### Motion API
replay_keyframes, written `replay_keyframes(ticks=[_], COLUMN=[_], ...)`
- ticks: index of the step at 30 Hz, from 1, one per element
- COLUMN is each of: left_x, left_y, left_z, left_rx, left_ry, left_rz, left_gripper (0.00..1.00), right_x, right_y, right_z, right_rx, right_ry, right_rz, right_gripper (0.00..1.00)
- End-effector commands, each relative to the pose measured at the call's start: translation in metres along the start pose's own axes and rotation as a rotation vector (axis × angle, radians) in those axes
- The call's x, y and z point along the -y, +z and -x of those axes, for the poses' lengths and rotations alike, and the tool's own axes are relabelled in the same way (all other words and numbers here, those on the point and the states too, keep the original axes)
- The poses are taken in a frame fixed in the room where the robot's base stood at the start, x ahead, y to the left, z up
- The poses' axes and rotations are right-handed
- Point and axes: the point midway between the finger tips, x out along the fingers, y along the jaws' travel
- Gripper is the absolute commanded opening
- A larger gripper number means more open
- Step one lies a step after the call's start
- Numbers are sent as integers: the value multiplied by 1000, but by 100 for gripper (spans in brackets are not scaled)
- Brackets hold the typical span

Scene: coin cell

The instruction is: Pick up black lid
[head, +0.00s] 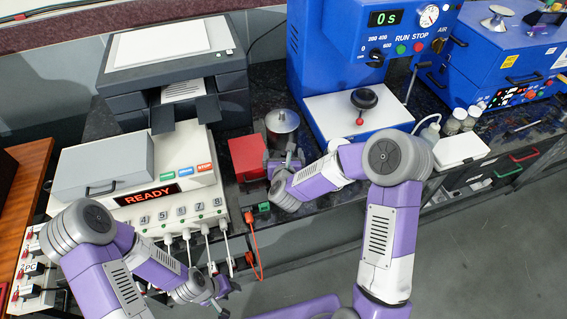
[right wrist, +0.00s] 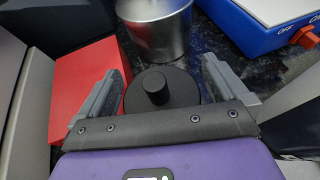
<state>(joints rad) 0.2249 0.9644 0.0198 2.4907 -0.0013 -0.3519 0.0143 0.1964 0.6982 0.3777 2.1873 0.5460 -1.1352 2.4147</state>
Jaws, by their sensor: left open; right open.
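The black lid (right wrist: 162,95), a round disc with a raised knob, lies on the dark speckled bench in the right wrist view. My right gripper (right wrist: 163,72) is open, with one finger on each side of the lid; I cannot tell whether they touch it. In the head view my right gripper (head: 283,160) is beside the red box, and the lid is hard to make out there. My left gripper (head: 218,290) is low at the front, away from the lid; it is open and seems empty.
A metal cup (right wrist: 156,28) stands just beyond the lid, and a red box (right wrist: 88,75) is close on the left. The blue press (head: 340,60) stands behind to the right. The white READY unit (head: 130,165) with cables is on the left.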

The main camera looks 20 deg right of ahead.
Motion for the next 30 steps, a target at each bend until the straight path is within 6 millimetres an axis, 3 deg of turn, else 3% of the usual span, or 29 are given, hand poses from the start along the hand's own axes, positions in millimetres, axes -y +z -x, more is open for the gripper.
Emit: replay_keyframes(ticks=[2,13,22,30], left_x=[0,0,-1,-6], left_y=[0,0,0,1], left_z=[0,0,2,17], left_rx=[0,0,0,0], left_ry=[0,0,0,0], left_rz=[0,0,0,0], left_gripper=[43,43,43,43], right_x=[0,0,0,0], right_y=[0,0,8,57], right_z=[0,0,3,23], right_rx=[0,0,3,7], right_ry=[0,0,0,1], right_rz=[0,0,0,-1], right_gripper=[100,44,44,44])
